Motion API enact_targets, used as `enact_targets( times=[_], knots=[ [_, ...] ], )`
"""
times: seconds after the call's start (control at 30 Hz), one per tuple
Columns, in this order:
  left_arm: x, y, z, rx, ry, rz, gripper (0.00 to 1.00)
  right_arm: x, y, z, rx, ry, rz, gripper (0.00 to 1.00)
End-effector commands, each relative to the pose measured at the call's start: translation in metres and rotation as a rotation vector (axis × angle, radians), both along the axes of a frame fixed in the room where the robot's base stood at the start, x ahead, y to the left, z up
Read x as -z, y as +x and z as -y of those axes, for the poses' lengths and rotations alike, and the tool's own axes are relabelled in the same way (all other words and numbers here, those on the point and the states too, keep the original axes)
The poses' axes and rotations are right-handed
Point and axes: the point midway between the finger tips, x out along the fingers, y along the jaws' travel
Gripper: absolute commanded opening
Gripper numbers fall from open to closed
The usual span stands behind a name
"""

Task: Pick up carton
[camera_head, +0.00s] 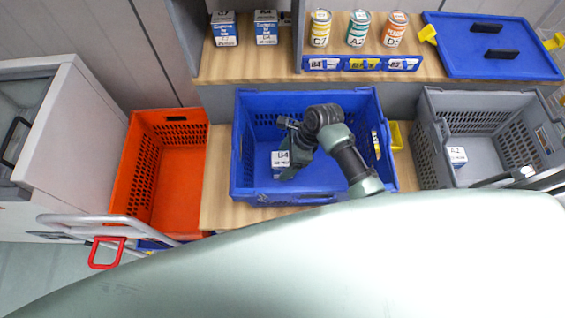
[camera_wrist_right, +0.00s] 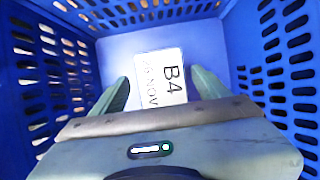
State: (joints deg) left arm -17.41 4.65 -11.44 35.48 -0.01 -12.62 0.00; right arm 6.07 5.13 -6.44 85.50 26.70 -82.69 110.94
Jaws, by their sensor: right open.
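The carton (camera_head: 281,159) is a small white and blue box labelled B4, standing inside the blue tote (camera_head: 238,170) toward its left side. My right gripper (camera_head: 291,150) reaches down into the blue tote and partly covers the carton. In the right wrist view the carton's white top (camera_wrist_right: 158,78) with the B4 label lies between and just ahead of the two green fingertips (camera_wrist_right: 160,90). The fingers are apart, with a gap on both sides of the label; contact cannot be seen. My left gripper is not in view.
An orange tote (camera_head: 183,165) stands empty on the left. A grey tote (camera_head: 485,178) on the right holds another small carton (camera_head: 457,156). The shelf (camera_head: 270,66) behind carries cans (camera_head: 357,28), two cartons (camera_head: 266,27) and a blue lid (camera_head: 490,60).

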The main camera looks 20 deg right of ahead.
Motion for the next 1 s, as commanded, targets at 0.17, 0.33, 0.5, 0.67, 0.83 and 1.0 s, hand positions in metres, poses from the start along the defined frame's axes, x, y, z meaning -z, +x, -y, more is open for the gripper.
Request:
enact_targets(
  times=[0.17,0.33,0.5,0.67,0.83,1.0],
  knots=[
    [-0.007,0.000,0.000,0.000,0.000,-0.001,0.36,0.021,0.004,-0.008,0.000,0.000,-0.003,0.75],
    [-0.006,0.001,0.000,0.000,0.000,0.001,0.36,0.039,0.006,-0.015,-0.001,0.000,-0.001,0.75],
    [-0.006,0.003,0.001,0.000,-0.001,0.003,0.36,0.042,0.006,-0.016,-0.001,0.000,0.002,0.75],
    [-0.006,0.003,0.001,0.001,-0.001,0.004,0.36,0.042,0.006,-0.016,-0.001,0.000,0.002,0.62],
    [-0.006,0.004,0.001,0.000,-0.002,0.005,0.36,0.042,0.006,-0.015,-0.001,0.000,0.002,0.14],
    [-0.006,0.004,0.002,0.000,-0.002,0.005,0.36,0.041,0.007,-0.016,-0.001,0.000,0.003,0.00]
  ],
)
